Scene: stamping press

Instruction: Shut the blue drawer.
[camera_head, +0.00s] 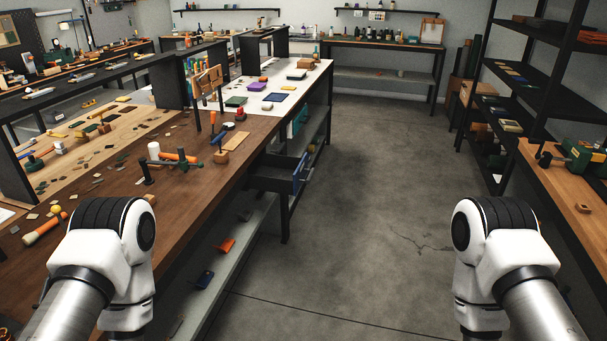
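The blue drawer (300,174) is under the right edge of the long wooden workbench (206,172). It stands pulled out into the aisle, its dark open inside showing behind the blue front. A light handle bar is on the front's right side. My two arms show at the bottom left and bottom right as white and silver links. Both grippers are out of the picture, so I cannot see what they hold.
The bench top carries a green clamp (184,165), a white cylinder (154,151) and many small parts. A lower shelf (228,257) runs below it. The grey floor (375,190) is clear. A dark shelf rack (535,75) and another bench (575,188) stand right.

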